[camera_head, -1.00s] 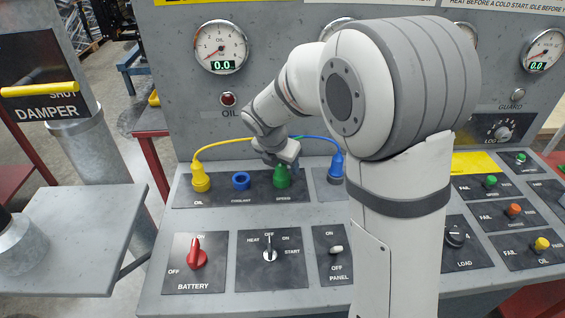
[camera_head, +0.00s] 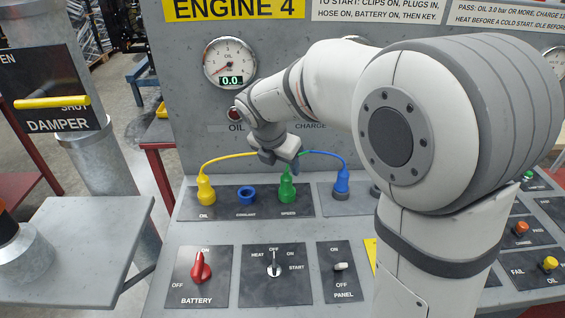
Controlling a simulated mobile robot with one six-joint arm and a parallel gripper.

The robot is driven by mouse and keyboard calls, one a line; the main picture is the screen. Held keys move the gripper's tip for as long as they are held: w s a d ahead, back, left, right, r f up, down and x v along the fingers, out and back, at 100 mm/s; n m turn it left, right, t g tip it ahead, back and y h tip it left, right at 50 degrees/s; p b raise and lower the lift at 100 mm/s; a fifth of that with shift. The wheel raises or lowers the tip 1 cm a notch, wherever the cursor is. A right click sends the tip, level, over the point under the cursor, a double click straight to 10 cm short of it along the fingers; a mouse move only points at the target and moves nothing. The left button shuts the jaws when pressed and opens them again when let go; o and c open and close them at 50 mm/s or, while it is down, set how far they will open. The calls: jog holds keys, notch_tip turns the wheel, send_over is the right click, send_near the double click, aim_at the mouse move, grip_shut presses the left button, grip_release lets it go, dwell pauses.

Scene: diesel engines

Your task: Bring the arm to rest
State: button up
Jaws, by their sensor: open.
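My gripper (camera_head: 288,164) points down at the middle of the sloped console, just above the green speed plug (camera_head: 287,187). It is open and empty; its fingertips are small and partly hidden behind its own body. The green plug stands upright in its socket, its top now showing below the gripper. My arm reaches in from the right, bent at a large joint, and covers much of the panel's right side.
A yellow plug (camera_head: 206,190) and a blue plug (camera_head: 341,184) stand either side, with cables arching behind my gripper. The coolant socket (camera_head: 246,195) is empty. The red battery switch (camera_head: 201,268), key switch (camera_head: 273,266) and yellow damper handle (camera_head: 52,103) are nearby. An oil gauge (camera_head: 230,63) hangs above.

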jog(key=s+d+m+y, duration=0.1)
jog(key=s+d+m, duration=0.3)
jog(key=s+m, duration=0.3)
jog(key=s+d+m, duration=0.4)
jog(key=s+m, duration=0.4)
jog(key=m, duration=0.4)
jog(key=s+d+m+g+y, duration=0.1)
jog(key=s+d+m, duration=0.3)
jog(key=s+m, duration=0.3)
jog(key=m, duration=0.3)
jog(key=shift+s+d+f+y, duration=0.25)
jog(key=shift+s+y, duration=0.05)
jog(key=shift+s, duration=0.05)
